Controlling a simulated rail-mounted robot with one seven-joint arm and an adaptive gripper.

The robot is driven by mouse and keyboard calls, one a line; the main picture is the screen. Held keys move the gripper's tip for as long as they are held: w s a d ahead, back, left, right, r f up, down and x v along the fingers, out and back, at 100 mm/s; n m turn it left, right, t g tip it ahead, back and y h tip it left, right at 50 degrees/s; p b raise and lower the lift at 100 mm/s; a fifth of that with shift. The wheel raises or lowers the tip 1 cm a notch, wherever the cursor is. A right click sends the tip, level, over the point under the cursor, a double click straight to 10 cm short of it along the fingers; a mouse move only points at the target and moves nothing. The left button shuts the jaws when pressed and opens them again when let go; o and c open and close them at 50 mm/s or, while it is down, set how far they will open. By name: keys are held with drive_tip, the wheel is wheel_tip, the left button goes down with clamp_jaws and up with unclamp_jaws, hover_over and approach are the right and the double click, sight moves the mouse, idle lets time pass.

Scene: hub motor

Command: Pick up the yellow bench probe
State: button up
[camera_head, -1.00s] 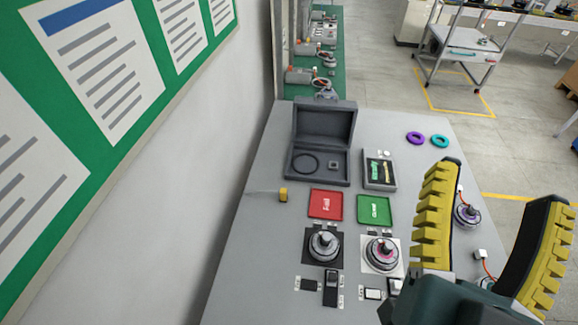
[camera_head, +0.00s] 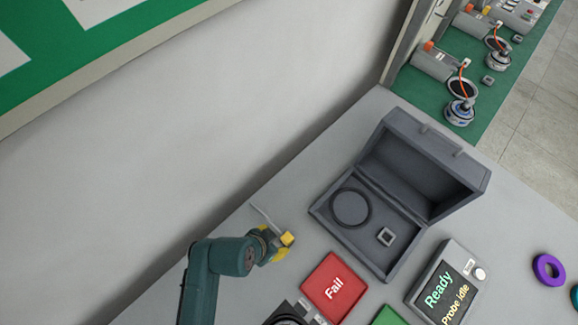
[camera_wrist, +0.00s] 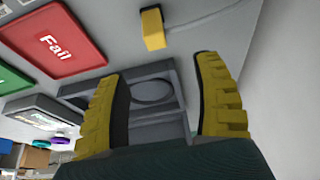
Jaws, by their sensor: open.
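The yellow bench probe (camera_head: 287,239) is a small yellow block on the grey bench, left of the red Fail tray. A thin pale cable (camera_head: 263,215) runs from it towards the wall. In the wrist view the probe (camera_wrist: 152,28) shows near the top, beyond the fingertips and roughly in line with the gap between them. My gripper (camera_wrist: 160,66) is open and empty, its two yellow ribbed fingers apart. In the head view my gripper (camera_head: 272,247) is right beside the probe and partly overlaps it. I cannot tell the exact height gap.
A red Fail tray (camera_head: 334,286) lies right of the probe. Behind it stands an open grey case (camera_head: 325,210) with its lid up. A display box reading Ready (camera_head: 446,283) and a purple ring (camera_head: 548,268) are farther right. The wall (camera_head: 190,130) rises close on the left.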

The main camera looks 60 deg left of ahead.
sight(287, 238)
drive_tip(key=x, duration=0.3)
drive_tip(key=b+x, duration=0.1)
drive_tip(key=x, duration=0.6)
drive_tip(key=shift+s+d+f, duration=0.15)
drive_tip(key=shift+s+f, duration=0.15)
drive_tip(key=shift+s, duration=0.05)
drive_tip(key=x, duration=0.3)
drive_tip(key=b+x, duration=0.1)
drive_tip(key=shift+w+d+f, duration=0.2)
drive_tip(key=shift+w+d, duration=0.05)
drive_tip(key=shift+w, duration=0.3)
drive_tip(key=shift+w+a+f, duration=0.1)
drive_tip(key=shift+w+f, duration=0.05)
drive_tip(key=shift+f, duration=0.3)
clamp_jaws()
